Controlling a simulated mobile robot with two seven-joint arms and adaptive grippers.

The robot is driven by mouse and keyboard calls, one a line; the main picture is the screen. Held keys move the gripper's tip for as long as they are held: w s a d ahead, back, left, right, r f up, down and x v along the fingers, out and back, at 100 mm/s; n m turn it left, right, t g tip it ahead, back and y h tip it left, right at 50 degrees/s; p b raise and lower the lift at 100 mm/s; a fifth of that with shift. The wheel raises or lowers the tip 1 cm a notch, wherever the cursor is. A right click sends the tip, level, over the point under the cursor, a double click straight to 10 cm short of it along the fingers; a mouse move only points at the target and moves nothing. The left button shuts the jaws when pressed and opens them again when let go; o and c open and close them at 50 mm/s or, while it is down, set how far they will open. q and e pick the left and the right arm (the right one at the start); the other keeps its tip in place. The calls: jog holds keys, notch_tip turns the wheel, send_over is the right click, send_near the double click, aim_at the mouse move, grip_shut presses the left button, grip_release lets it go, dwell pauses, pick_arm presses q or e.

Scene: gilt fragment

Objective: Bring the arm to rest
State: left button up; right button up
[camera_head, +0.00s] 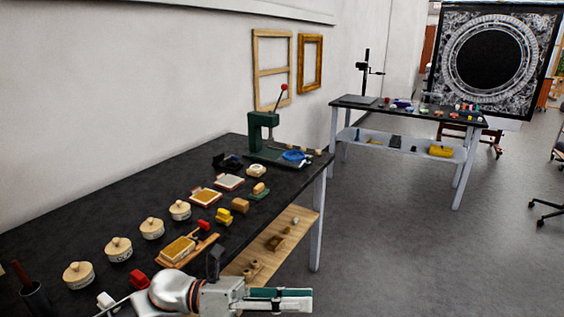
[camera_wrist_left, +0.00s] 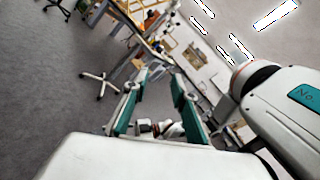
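My left arm comes in at the bottom of the head view, in front of the near edge of the long black bench (camera_head: 130,212). Its gripper (camera_head: 308,299) points to the right, level with the bench's front and over the floor side. In the left wrist view the two teal-padded fingers of this gripper (camera_wrist_left: 160,82) stand apart. Nothing shows held between their tips. My right gripper is in neither view.
Lidded round pots (camera_head: 118,248), a wooden tray (camera_head: 187,250) and a green press (camera_head: 262,140) stand on the bench. A wooden lower shelf (camera_head: 290,232) lies beneath. A second table (camera_head: 410,112) stands farther back.

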pick_arm(q)
jog(key=w+a+f+n+t+y, duration=0.2)
jog(key=a+f+n+t+y, duration=0.45)
jog(key=n, duration=0.95)
jog(key=w+a+f+n+t+y, duration=0.35)
jog(key=f+n+t, duration=0.6)
jog(key=n, duration=0.65)
jog(key=s+a+f+n+g+y, duration=0.1)
jog(key=s+a+f+n+y, duration=0.2)
jog(key=s+a+f+n, duration=0.3)
jog(key=s+a+f+n+g+y, duration=0.2)
jog(key=s+a+f+n, duration=0.3)
jog(key=s+f, duration=0.4)
notch_tip(320, 180, down, 3)
jog(key=shift+s+a+f+n+g+y, duration=0.1)
jog(key=shift+s+a+n+g+y, duration=0.25)
jog(key=shift+a+y, duration=0.4)
jog(key=shift+w+a, duration=0.1)
jog(key=shift+a, duration=0.05)
